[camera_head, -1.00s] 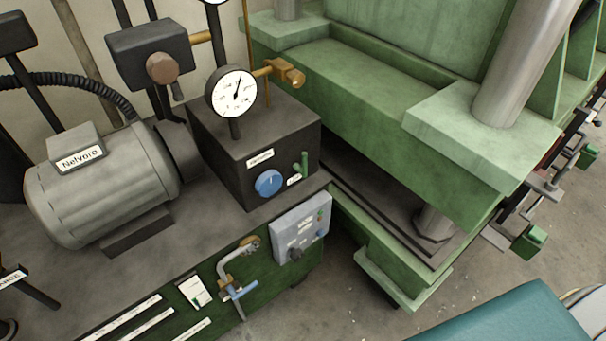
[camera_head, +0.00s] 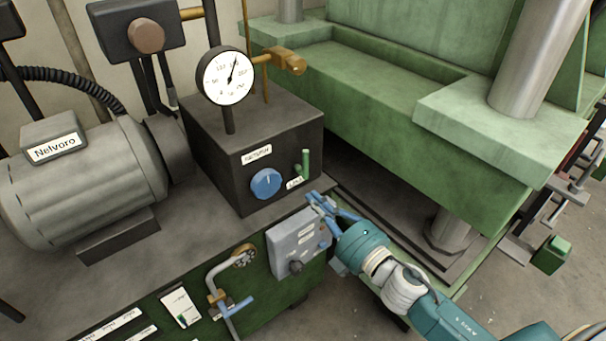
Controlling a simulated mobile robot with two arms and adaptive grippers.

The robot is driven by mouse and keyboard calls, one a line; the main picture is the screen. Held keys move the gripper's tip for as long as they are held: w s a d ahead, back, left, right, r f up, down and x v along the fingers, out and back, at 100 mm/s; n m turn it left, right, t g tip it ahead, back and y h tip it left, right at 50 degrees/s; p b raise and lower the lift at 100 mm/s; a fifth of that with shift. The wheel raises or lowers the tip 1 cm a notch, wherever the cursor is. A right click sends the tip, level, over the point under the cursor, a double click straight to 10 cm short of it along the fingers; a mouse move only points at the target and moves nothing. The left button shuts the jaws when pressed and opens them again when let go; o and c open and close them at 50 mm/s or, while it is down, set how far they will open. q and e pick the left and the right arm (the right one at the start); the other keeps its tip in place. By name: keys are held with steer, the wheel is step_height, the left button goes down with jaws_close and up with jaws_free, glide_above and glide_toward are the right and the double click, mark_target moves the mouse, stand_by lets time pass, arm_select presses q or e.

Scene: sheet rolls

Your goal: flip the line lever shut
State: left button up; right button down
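A small green lever (camera_head: 305,163) stands upright on the right part of the dark box's front, just above a small label (camera_head: 294,183) too blurred to read for sure. A second handle, a blue one (camera_head: 235,307), sits on the bent pipe lower down; I cannot tell for sure which is the line lever. My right gripper (camera_head: 322,200) comes in from the lower right, its blue fingers by the top right corner of the grey control box, below the green lever and apart from it. I see nothing held, but its opening is unclear. My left gripper is not in view.
The dark box (camera_head: 230,150) carries a blue knob (camera_head: 266,183) and a round gauge (camera_head: 226,76). The grey control box (camera_head: 296,245) stands close below my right gripper. The green press (camera_head: 400,110) rises behind my arm. A grey motor (camera_head: 85,180) is at left.

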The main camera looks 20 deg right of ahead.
steer(key=w+p, duration=0.2)
steer(key=w, duration=0.9)
steer(key=shift+w+d, duration=0.25)
steer(key=shift+w, duration=0.1)
steer(key=shift+d, duration=0.15)
